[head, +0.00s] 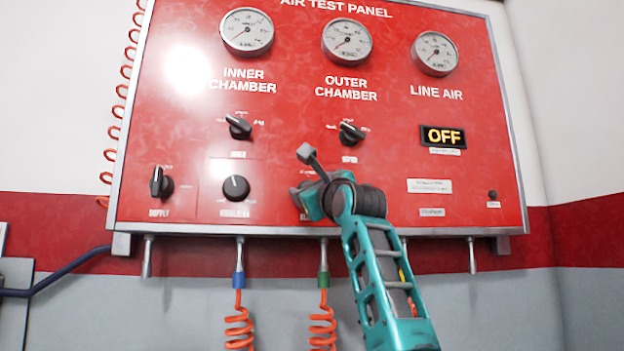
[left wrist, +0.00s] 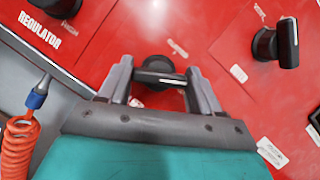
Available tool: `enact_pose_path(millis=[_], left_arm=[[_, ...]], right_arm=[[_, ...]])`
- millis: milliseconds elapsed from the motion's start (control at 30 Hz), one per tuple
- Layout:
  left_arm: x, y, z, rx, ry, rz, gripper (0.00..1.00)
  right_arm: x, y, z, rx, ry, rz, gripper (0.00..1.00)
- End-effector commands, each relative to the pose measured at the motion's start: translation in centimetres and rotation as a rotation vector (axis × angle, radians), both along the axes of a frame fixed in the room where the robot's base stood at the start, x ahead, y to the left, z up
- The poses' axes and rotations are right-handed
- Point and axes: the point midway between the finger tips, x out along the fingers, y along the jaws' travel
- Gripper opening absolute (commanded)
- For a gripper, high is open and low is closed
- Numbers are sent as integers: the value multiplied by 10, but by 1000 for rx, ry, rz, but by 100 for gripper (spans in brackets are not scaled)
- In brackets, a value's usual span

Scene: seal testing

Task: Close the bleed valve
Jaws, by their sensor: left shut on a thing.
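The bleed valve knob (left wrist: 160,76) is a black knob with a bar handle and a pale line on the bar. It shows in the left wrist view between the two fingers of my left gripper (left wrist: 158,82), which is shut on it with a finger at each end of the bar. In the head view my left gripper (head: 306,200) is against the lower middle of the red panel (head: 400,120). It hides the knob and most of its label there. My right gripper is not in view.
Two selector knobs (head: 238,127) (head: 351,133) sit above, under the gauges. The supply knob (head: 161,183) and regulator knob (head: 236,188) are to the left. An OFF display (head: 443,136) is at right. Coiled orange hoses (head: 322,325) hang below the panel.

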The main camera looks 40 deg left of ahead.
Motion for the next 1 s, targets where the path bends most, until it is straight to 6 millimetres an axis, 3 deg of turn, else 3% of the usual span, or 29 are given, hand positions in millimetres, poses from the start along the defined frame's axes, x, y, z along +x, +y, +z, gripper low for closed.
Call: enact_pose_path(millis=[1000], left_arm=[[0,0,2,-565,-710,0,33]], right_arm=[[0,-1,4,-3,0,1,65]])
